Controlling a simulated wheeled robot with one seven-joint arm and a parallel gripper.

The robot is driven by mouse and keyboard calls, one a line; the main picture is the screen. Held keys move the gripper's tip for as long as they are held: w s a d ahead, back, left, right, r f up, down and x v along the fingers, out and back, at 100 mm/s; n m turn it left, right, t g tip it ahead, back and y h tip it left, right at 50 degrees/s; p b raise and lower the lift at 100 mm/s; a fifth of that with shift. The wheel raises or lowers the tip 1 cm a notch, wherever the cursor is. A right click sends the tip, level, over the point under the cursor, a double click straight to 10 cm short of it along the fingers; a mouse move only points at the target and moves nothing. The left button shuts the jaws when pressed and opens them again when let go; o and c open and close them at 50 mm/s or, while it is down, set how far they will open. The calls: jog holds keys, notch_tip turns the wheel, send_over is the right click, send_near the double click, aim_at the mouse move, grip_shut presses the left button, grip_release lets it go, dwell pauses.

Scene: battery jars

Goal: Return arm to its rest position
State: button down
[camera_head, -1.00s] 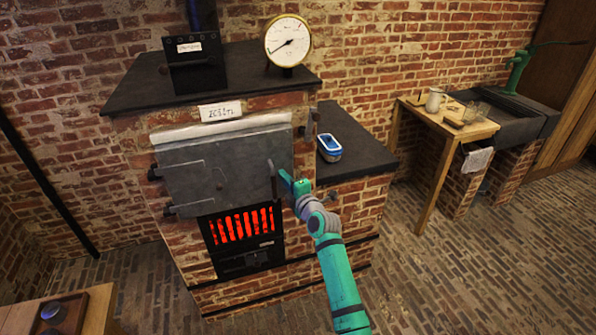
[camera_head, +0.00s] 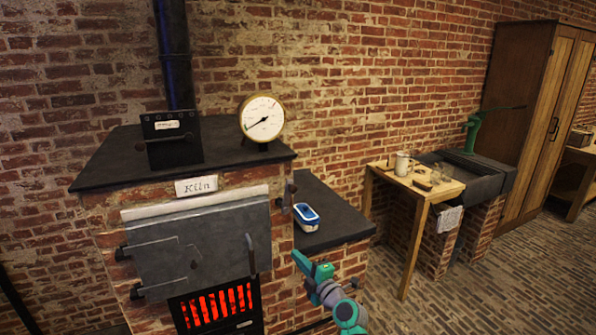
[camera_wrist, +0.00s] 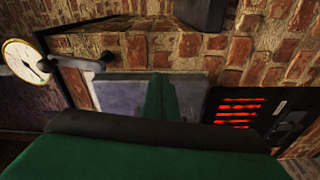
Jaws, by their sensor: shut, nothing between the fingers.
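My gripper (camera_head: 301,260) is green and shut, with nothing held between its fingers. In the head view it is at the lower middle, in front of the brick kiln, to the right of the grey kiln door (camera_head: 185,250) and its upright handle. My arm comes up from the bottom edge below it. In the wrist view my gripper's green fingers (camera_wrist: 160,98) cover part of the grey kiln door (camera_wrist: 115,92). The kiln door looks closed.
The kiln's glowing red grate (camera_head: 217,305) is below the door. A blue and white device (camera_head: 306,217) sits on the dark side counter (camera_head: 335,235). A round gauge (camera_head: 262,119) stands on the kiln top. A wooden table (camera_head: 420,187) and a sink (camera_head: 480,175) are at the right.

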jog(key=s+a+f+m+t+h, duration=0.1)
jog(key=s+a+f+m+h, duration=0.1)
jog(key=s+a+f+m, duration=0.35)
jog(key=s+a+f+m+t+h, duration=0.1)
jog(key=s+a+f+m, duration=0.1)
jog(key=s+f+m, duration=0.4)
jog(key=s+f+m+h, duration=0.25)
jog(key=s+f, duration=0.25)
jog(key=s, duration=0.4)
jog(key=s+f+m+h, duration=0.1)
jog(key=s+f+m, duration=0.3)
jog(key=s, duration=0.6)
jog(key=s+d+f+m+g+h, duration=0.1)
jog(key=s+d+m+g+h, duration=0.15)
jog(key=s, duration=1.65)
jog(key=s+d+r+m, duration=0.1)
jog(key=s+d+r, duration=0.1)
jog(key=s+r, duration=0.2)
jog(key=s+d+r+m, duration=0.1)
jog(key=s+r, duration=0.4)
jog(key=s, duration=0.6)
jog(key=shift+d, duration=0.9)
